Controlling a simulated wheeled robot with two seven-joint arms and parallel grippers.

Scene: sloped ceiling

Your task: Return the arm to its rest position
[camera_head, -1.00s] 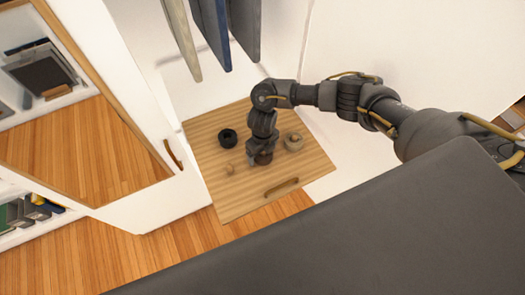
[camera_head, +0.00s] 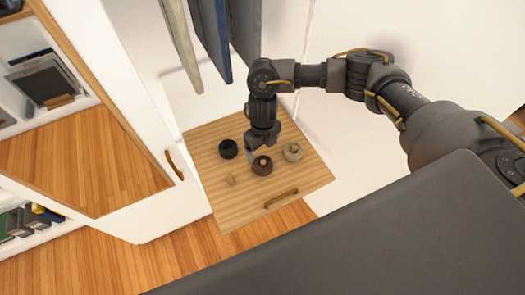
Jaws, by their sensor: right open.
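My right arm comes in from the right, and its gripper (camera_head: 263,147) hangs pointing down over the wooden drawer top (camera_head: 219,205). The gripper is open and sits just above and behind a brown round object (camera_head: 262,166), apart from it as far as I can tell. A black ring-like object (camera_head: 228,149) lies to the left of the gripper, and a beige round object (camera_head: 293,152) lies to its right. A small tan item (camera_head: 231,180) lies at the front left of the board. My left gripper does not show.
Hanging garments (camera_head: 208,35) in beige, blue and grey are close behind and left of my arm. A white cabinet door with a mirror (camera_head: 85,150) stands at the left. The drawer has a curved handle (camera_head: 281,198) at its front. White wall lies to the right.

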